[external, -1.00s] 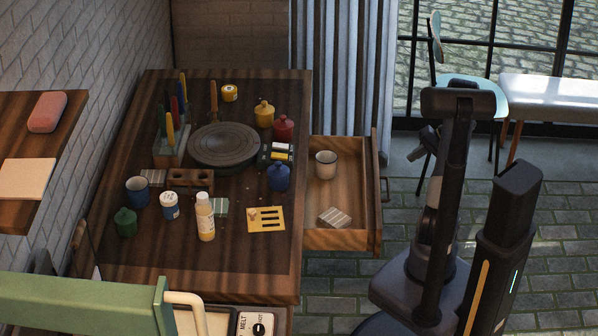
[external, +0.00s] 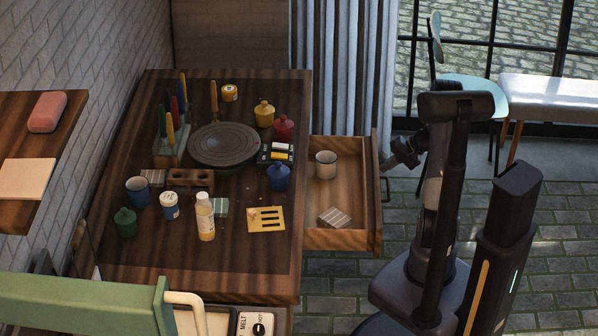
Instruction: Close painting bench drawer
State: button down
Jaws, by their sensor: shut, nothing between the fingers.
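The painting bench (external: 165,270) has a wooden drawer (external: 345,238) standing pulled out on its right side. Inside the drawer are a pale cup (external: 326,164) and a striped grey block (external: 335,217). A dark handle (external: 387,183) is on the drawer's outer front. My gripper (external: 388,164) is shut and empty, beside the upper outside of the drawer front, near the handle. I cannot tell whether it touches the front.
The bench top holds a round turntable (external: 224,145), a brush holder (external: 170,152), several paint jars and a bottle (external: 205,217). A chair (external: 470,90) and a white bench (external: 550,88) stand at the back right.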

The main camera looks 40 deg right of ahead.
jog(key=w+a+b, duration=0.5)
jog(key=w+a, duration=1.1)
jog(key=shift+d, duration=0.1)
